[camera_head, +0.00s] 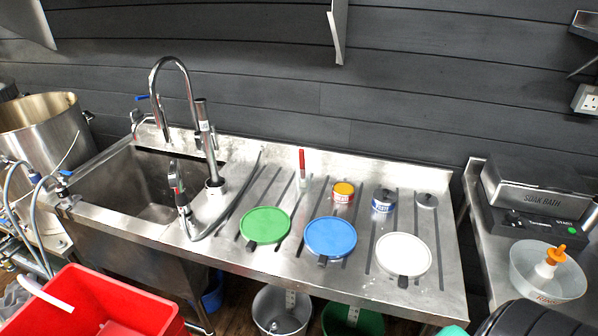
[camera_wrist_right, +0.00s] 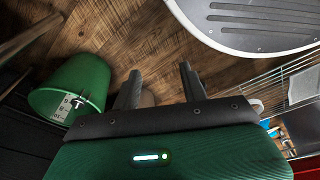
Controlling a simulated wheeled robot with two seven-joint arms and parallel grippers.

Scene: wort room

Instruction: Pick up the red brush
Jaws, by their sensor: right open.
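A slim upright item with a red upper part, which looks like the red brush (camera_head: 302,160), stands near the back edge of the steel drainboard (camera_head: 280,262). Its lower part looks pale, and its bristles are too small to make out. My right gripper (camera_wrist_right: 160,87) shows in the right wrist view with its two dark fingers apart and nothing between them. It points at the wooden floor, away from the brush. My left gripper is not in view.
Green (camera_head: 265,225), blue (camera_head: 331,237) and white (camera_head: 403,254) round lids lie along the drainboard's front. Small tins (camera_head: 343,193) stand behind them. A tall tap (camera_head: 205,140) and the sink are left. A green bucket (camera_wrist_right: 75,85) is beside my right gripper.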

